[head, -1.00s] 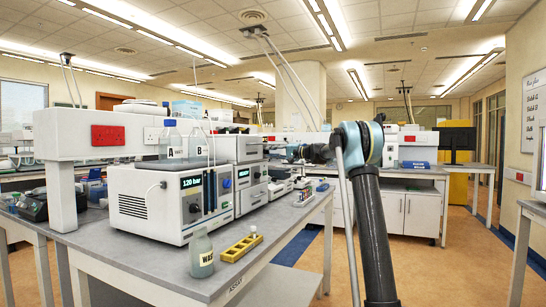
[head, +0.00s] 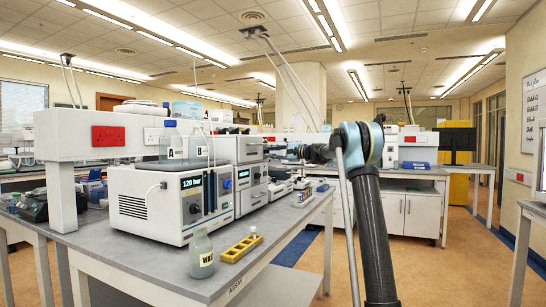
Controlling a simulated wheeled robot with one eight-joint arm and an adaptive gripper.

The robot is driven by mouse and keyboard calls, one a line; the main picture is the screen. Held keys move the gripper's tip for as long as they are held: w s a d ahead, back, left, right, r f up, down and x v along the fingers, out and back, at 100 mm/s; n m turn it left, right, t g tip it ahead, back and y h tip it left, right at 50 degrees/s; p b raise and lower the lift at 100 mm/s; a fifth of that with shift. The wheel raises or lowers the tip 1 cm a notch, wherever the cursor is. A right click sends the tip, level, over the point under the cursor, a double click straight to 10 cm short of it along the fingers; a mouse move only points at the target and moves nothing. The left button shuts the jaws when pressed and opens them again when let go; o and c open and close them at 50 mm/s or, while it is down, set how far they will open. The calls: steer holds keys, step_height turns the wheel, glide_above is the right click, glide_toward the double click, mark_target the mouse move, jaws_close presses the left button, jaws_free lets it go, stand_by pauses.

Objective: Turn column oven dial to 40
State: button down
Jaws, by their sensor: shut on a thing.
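My gripper (head: 292,153) is small and dark at the end of my arm, just right of the stack of white instruments. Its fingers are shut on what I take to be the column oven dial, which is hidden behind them. The column oven seems to be one of the white units in the stack (head: 250,150), but I cannot read a label or the dial setting. The finger detail is too small to make out.
The pump unit (head: 158,203) showing "120 bar" stands at the left on the grey bench. The floor (head: 430,275) on the right is clear.

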steer(key=shift+d+f, duration=0.1)
steer(key=c, duration=1.3)
jaws_free()
steer(key=shift+w+f, duration=0.1)
steer(key=shift+w, duration=0.05)
steer(key=shift+c, duration=0.2)
steer(key=v, duration=1.2)
